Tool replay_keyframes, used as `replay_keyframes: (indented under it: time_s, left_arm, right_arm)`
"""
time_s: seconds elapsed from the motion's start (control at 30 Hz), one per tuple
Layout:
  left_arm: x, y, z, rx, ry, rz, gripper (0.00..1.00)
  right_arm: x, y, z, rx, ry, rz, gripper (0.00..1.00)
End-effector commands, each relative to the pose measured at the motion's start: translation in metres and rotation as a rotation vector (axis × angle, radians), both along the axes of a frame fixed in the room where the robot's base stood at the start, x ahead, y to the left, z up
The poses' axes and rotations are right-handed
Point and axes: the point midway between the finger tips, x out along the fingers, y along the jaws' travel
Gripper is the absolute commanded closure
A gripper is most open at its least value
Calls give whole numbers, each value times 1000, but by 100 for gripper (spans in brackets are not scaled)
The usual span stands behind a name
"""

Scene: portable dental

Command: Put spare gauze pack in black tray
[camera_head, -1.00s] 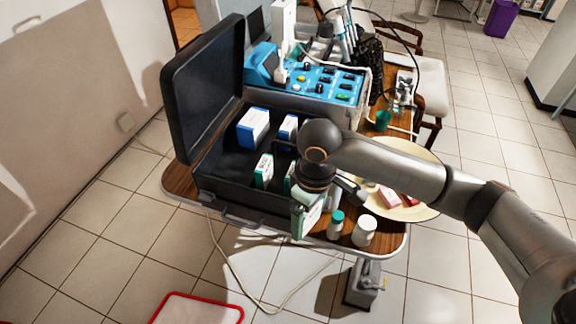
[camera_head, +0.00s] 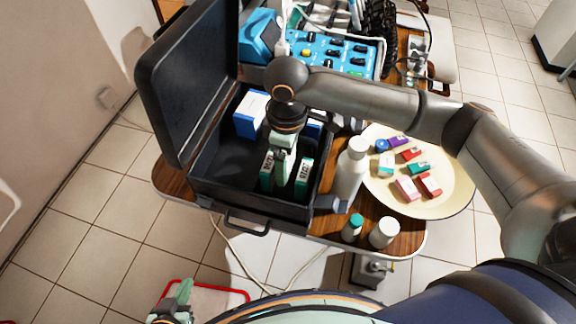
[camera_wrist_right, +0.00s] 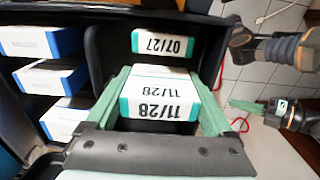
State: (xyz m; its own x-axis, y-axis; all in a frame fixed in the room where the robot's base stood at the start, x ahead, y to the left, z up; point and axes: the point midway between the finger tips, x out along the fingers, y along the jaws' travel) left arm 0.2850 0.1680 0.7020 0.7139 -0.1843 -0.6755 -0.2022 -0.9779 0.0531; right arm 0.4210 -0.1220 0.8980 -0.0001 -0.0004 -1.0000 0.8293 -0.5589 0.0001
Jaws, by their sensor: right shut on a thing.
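My right gripper (camera_head: 281,165) reaches down into the black case and is shut on a white and teal gauze pack (camera_head: 267,172). The right wrist view shows this pack (camera_wrist_right: 160,95) between the two green fingers, marked "11/28". A similar pack (camera_head: 303,180) stands to its right in the head view and is marked "07/27" in the right wrist view (camera_wrist_right: 163,43). The black tray cannot be told apart from the case's dark inside. My left gripper (camera_head: 178,297) is low at the left, away from the case; its jaw gap is unclear.
Blue and white boxes (camera_wrist_right: 45,80) stand in the case (camera_head: 215,175). A white bottle (camera_head: 350,170), two small jars (camera_head: 384,232) and a cream plate (camera_head: 440,190) with small packs are to the right. A blue device (camera_head: 315,52) is behind. A red-edged mat (camera_head: 222,300) lies below.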

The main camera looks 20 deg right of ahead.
Motion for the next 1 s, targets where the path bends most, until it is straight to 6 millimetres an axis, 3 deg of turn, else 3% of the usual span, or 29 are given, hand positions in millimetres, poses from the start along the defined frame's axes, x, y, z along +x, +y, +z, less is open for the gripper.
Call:
replay_keyframes:
  time_s: [0.4,0.83,0.87,1.0]
  left_arm:
    - [0,0,-7,0,2,0,100]
    - [2,0,-4,0,-2,-1,100]
    - [2,0,-4,0,-3,-1,100]
    - [2,0,-4,0,-3,-1,100]
  right_arm:
    - [0,0,-55,-1,1,-1,74]
    - [0,0,-61,-1,-1,1,74]
    - [0,0,-61,0,-2,1,11]
    - [0,0,-61,0,-2,1,0]
